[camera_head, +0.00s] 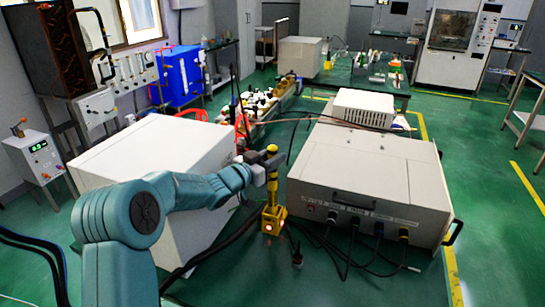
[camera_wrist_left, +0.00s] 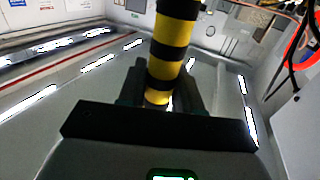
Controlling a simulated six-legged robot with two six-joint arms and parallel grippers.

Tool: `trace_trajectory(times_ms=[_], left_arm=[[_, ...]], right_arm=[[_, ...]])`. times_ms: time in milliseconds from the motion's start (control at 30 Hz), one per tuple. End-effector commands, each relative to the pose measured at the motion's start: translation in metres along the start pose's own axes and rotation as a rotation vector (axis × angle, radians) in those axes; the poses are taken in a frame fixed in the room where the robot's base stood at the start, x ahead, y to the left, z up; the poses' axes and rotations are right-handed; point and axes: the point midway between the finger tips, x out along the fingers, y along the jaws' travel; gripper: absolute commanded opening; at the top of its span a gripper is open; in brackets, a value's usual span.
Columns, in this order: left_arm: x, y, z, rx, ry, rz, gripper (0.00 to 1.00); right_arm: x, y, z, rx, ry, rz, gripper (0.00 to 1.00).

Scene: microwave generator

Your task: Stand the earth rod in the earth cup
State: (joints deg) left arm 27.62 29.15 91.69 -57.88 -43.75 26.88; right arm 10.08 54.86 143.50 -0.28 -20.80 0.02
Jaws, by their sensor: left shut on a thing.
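The earth rod (camera_head: 271,150), banded yellow and black, stands roughly upright in the head view. My left gripper (camera_head: 268,168) is shut on its upper part. In the left wrist view the rod (camera_wrist_left: 173,38) rises between the two dark fingers of the gripper (camera_wrist_left: 160,88). The yellow earth cup (camera_head: 273,221) is on the green floor directly below, with a bright spot on its front. The rod's lower part runs down to the cup's top. I cannot tell whether its end is inside the cup or just above it. My right gripper is not in view.
A large grey equipment case (camera_head: 370,185) with front cables stands right of the cup. A white cabinet (camera_head: 150,150) stands to the left, behind my arm. Dark cables lie on the floor around the cup. Open green floor (camera_head: 490,230) lies at the right.

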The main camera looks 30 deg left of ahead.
Motion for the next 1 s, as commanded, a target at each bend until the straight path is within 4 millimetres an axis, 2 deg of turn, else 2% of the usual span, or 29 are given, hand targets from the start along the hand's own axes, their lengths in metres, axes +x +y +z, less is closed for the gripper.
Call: trace_trajectory(times_ms=[1000], left_arm=[[0.000, 0.000, 0.010, 0.000, 0.002, 0.000, 0.00]], right_arm=[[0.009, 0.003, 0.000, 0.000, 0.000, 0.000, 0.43]])
